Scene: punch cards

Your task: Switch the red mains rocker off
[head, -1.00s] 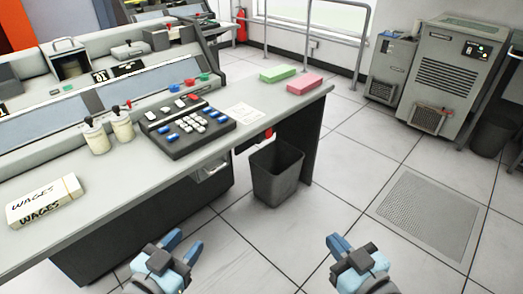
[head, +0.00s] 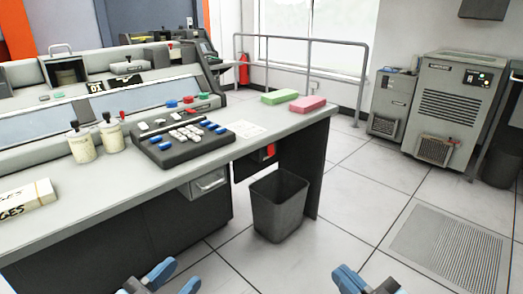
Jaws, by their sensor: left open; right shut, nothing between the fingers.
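A red part (head: 269,151), which looks like the mains rocker, shows under the desk's right end, on a dark panel above the bin. It is small, and I cannot tell which way it is tipped. My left gripper (head: 178,275) is open and empty at the bottom edge, in front of the desk and well short of the red part. My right gripper (head: 342,274) is shut and empty at the bottom, right of the bin. Both grippers are partly cut off by the frame.
A dark waste bin (head: 278,207) stands on the floor just below the red part. The desk top (head: 160,185) overhangs it, with a drawer (head: 207,184) to the left. A keypad (head: 185,138) and pink block (head: 308,104) lie on top.

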